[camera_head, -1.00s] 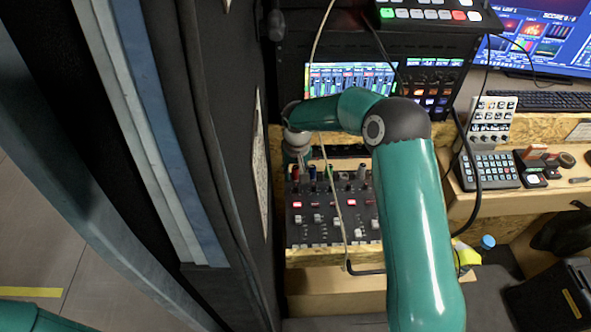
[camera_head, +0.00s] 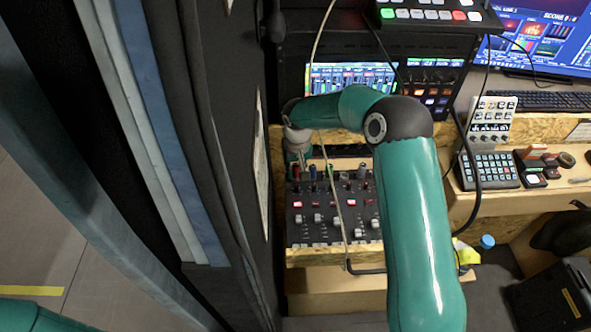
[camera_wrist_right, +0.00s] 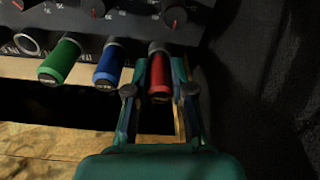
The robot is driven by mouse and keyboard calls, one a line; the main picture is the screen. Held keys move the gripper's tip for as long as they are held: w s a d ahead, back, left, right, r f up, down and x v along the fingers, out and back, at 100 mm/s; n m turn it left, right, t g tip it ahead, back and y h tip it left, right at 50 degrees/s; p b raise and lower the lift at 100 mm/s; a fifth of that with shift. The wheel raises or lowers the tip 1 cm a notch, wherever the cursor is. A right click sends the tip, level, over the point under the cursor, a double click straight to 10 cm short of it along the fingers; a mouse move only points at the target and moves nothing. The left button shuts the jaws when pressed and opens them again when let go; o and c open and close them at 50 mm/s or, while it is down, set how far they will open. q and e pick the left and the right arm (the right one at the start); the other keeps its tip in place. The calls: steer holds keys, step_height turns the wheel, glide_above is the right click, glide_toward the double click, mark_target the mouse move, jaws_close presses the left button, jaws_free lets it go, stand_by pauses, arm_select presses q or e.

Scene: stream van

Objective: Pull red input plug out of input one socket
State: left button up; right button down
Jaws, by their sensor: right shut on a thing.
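The red input plug (camera_wrist_right: 159,82) sits between the two fingers of my right gripper (camera_wrist_right: 159,70), which is shut on it. Its far end is at the face of the mixer panel (camera_wrist_right: 75,22); the input one socket behind it is hidden. In the head view, the red plug (camera_head: 295,173) shows at the upper left of the mixer (camera_head: 308,228), just below my right gripper (camera_head: 299,159). A blue plug (camera_wrist_right: 107,66) and a green plug (camera_wrist_right: 60,61) stand to its left in the wrist view. My left gripper is not in view.
A pale cable (camera_head: 337,205) runs down across the mixer. A dark curtain wall (camera_head: 245,215) stands close on the left. A lit screen (camera_head: 350,78) is behind the mixer. In the wrist view, a dark gap (camera_wrist_right: 60,108) and wood (camera_wrist_right: 50,150) lie below the plugs.

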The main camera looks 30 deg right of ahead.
steer(key=shift+r+p, duration=0.6)
steer(key=shift+r, duration=0.6)
steer(key=shift+r+p, duration=0.6)
steer(key=shift+r, duration=0.85)
